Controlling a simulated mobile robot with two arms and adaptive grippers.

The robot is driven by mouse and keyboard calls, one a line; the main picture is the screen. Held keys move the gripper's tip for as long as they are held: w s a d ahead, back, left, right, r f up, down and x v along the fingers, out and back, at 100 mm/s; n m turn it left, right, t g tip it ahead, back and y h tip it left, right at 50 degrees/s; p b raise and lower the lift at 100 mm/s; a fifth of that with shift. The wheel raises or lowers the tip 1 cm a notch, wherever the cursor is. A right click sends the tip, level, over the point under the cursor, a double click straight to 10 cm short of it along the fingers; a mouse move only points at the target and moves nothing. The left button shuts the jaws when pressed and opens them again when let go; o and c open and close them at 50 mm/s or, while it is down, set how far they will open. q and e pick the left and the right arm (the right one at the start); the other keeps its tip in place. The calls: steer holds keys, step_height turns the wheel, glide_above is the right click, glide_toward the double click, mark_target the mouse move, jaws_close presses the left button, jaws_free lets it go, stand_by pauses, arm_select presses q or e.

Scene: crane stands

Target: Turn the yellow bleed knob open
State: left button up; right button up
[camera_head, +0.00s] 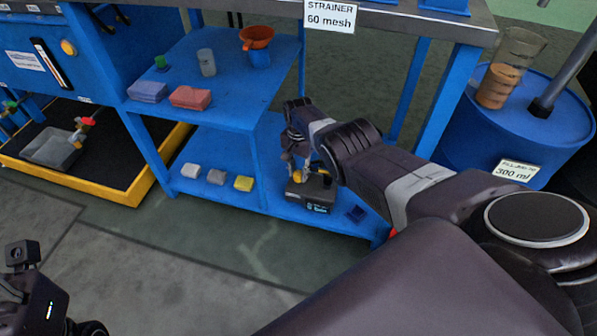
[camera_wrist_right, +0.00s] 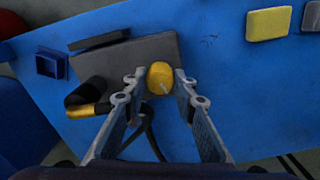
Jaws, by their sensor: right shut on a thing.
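The yellow bleed knob (camera_wrist_right: 160,78) is round with a pale line on its face. It sits at the edge of a dark grey unit (camera_wrist_right: 152,52) on the blue lower shelf. My right gripper (camera_wrist_right: 160,84) is shut on the knob, one fingertip on each side of it. In the head view my right gripper (camera_head: 297,165) reaches down to the knob (camera_head: 298,175), and the unit (camera_head: 312,193) with a small lit display is below it. My left gripper is not in the head view; only part of my left arm shows at the bottom left.
A black hose with a brass-coloured end (camera_wrist_right: 82,111) lies close beside the unit. A small dark blue block (camera_head: 355,214) is to its right. Several sponges, one yellow (camera_head: 244,183), lie left on the shelf. The upper bench and blue legs surround my right arm.

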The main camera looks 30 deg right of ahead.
mark_target(299, 173)
steer(key=o, duration=1.2)
steer(key=shift+c, duration=0.2)
steer(key=shift+r, duration=0.1)
steer(key=shift+r, duration=0.1)
steer(key=shift+w+r, duration=0.15)
steer(key=shift+r, duration=0.2)
step_height(299, 173, up, 11)
